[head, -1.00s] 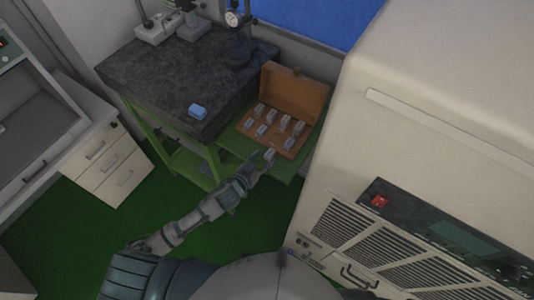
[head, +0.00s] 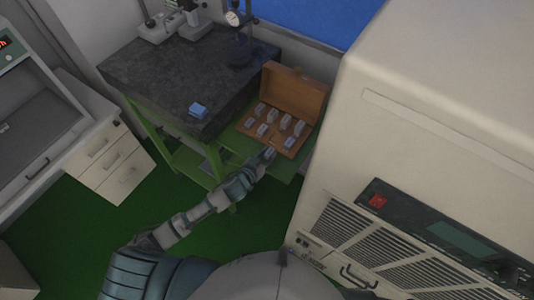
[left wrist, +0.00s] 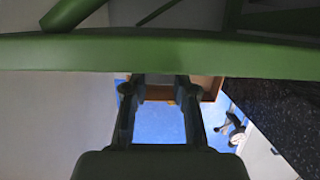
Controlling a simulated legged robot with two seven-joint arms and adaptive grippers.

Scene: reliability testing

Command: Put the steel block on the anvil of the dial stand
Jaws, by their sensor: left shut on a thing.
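My left gripper (head: 267,155) is at the near edge of the open wooden case, its fingers shut on a small grey steel block (head: 270,152), which is mostly hidden by the fingers in the head view. In the left wrist view the gripper (left wrist: 160,88) shows its two dark fingers, but I cannot make out the block between them. The dial stand (head: 239,48) stands on the far right corner of the dark granite table, its round dial on top; its anvil is too small to make out. My right gripper is not in view.
The wooden case (head: 297,93) holds several other blocks and sits on a green shelf beside the granite table (head: 160,80). A large beige machine (head: 440,100) stands close on the right. A green bar (left wrist: 160,52) crosses the left wrist view.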

